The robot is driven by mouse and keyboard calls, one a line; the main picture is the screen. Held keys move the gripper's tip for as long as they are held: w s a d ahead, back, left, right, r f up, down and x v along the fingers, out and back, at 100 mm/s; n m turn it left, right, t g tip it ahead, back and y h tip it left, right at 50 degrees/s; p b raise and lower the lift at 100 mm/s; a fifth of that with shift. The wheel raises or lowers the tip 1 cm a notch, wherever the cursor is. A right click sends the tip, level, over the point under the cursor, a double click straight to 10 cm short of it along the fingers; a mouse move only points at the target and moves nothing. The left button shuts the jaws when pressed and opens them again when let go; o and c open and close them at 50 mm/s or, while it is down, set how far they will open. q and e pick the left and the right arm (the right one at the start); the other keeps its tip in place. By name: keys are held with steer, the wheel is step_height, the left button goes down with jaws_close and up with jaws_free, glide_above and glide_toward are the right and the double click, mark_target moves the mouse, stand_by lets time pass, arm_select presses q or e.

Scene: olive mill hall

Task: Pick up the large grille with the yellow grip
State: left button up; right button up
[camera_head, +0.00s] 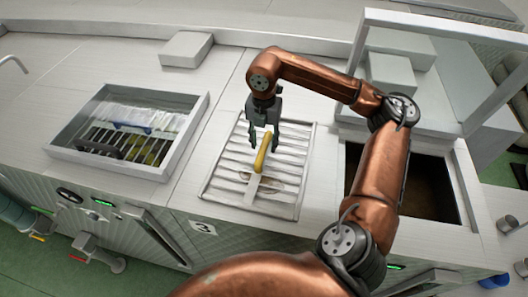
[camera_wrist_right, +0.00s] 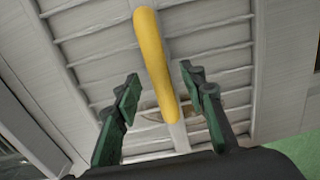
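The large grille (camera_head: 228,192) lies flat on the counter in the middle of the head view, a pale metal frame with several slats. Its yellow grip (camera_head: 262,155) stands up along its middle bar. In the right wrist view the grille (camera_wrist_right: 90,45) fills most of the picture, and the yellow grip (camera_wrist_right: 153,60) runs between the fingers. My right gripper (camera_head: 264,132) is open over the grille. Its two green-padded fingertips (camera_wrist_right: 158,80) are on either side of the grip, with a gap at each side. My left gripper is in neither view.
To the left is a sink-like basin (camera_head: 196,122) with a smaller grille with a blue grip (camera_head: 132,127) inside. To the right is a dark open hatch (camera_head: 430,185) with a raised pale frame (camera_head: 455,28). A pale block (camera_head: 187,48) stands at the back.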

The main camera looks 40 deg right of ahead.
step_height(320, 180, down, 2)
steer(key=shift+w+f+p, duration=0.1)
steer(key=shift+w+p, duration=0.05)
steer(key=shift+p, duration=0.15)
steer(key=shift+f, duration=0.3)
steer(key=shift+s+d, duration=0.1)
steer(key=shift+s, duration=0.1)
steer(key=shift+w, duration=0.1)
steer(key=shift+c, duration=1.1)
steer(key=c, duration=0.6)
jaws_close()
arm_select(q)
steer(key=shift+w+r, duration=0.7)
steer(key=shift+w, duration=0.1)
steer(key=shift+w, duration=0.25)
arm_select(e)
steer(key=shift+r, duration=0.15)
